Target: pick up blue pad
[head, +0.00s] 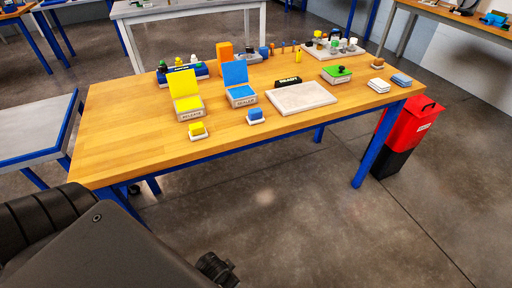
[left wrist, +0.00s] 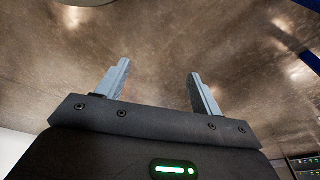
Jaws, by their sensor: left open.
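A small blue pad (head: 255,114) sits on a white base near the front edge of the wooden table (head: 130,135). Just behind it stands an open box with a blue raised lid (head: 235,74) and a label that seems to read "SEALER". My left gripper shows in the left wrist view (left wrist: 158,85), its two grey fingers wide apart with nothing between them, the concrete floor beyond. In the head view the gripper fingers are not seen; a dark part of my body fills the lower left, away from the table. My right gripper is in neither view.
A yellow pad (head: 198,130) and a yellow-lidded box (head: 185,86) stand left of the blue ones. A pale slab (head: 301,97) lies to the right, with a green-topped box (head: 337,73) behind. A red bin (head: 405,125) stands by the table's right end. The table's left part is clear.

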